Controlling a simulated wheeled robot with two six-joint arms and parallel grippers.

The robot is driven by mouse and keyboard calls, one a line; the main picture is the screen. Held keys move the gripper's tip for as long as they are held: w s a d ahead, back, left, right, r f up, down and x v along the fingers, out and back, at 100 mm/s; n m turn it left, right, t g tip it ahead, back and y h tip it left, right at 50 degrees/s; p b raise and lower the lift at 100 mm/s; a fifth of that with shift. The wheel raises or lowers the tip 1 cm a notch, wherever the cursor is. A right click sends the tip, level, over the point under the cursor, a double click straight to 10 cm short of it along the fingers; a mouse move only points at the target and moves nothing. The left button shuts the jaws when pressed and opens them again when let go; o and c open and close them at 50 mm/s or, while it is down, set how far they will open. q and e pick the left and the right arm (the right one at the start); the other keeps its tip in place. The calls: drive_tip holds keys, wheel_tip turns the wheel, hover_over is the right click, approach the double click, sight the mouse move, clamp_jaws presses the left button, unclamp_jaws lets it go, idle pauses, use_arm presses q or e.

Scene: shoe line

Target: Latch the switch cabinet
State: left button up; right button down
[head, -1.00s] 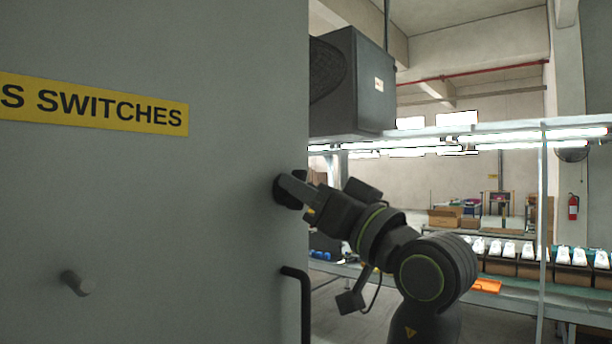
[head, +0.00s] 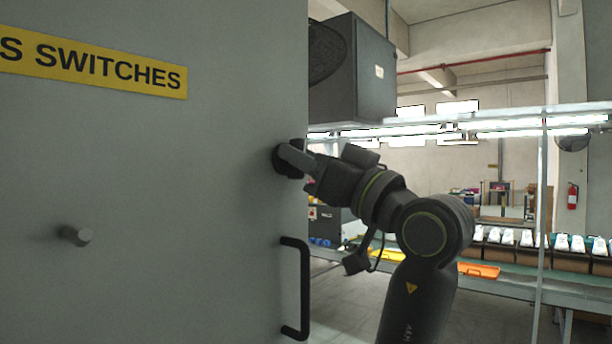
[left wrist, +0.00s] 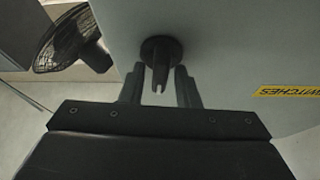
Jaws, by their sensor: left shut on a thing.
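The switch cabinet's grey door (head: 150,180) fills the left of the head view, with a yellow label (head: 95,68) reading "S SWITCHES". A dark round latch knob (head: 280,163) sits near the door's right edge. My left gripper (head: 295,158) is at this knob, shut on it; its fingers hide part of it. In the left wrist view the latch knob (left wrist: 161,55) has a dark round base and a notched stem standing between the two fingers of the left gripper (left wrist: 160,85). My right gripper is not in view.
A black bar handle (head: 303,288) is below the latch, and a grey peg (head: 76,235) sticks out at the door's left. A dark box (head: 355,70) hangs behind. A fan shows (left wrist: 72,40).

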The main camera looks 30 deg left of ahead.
use_arm(q)
drive_tip(key=shift+n+g+b, duration=0.6)
drive_tip(key=shift+n, duration=0.4)
drive_tip(key=o, duration=0.7)
drive_tip(key=shift+c, duration=0.2)
drive_tip(key=b+v, duration=0.7)
drive_tip(key=v, duration=1)
drive_tip(key=shift+f, duration=0.25)
drive_tip(key=shift+d, duration=0.1)
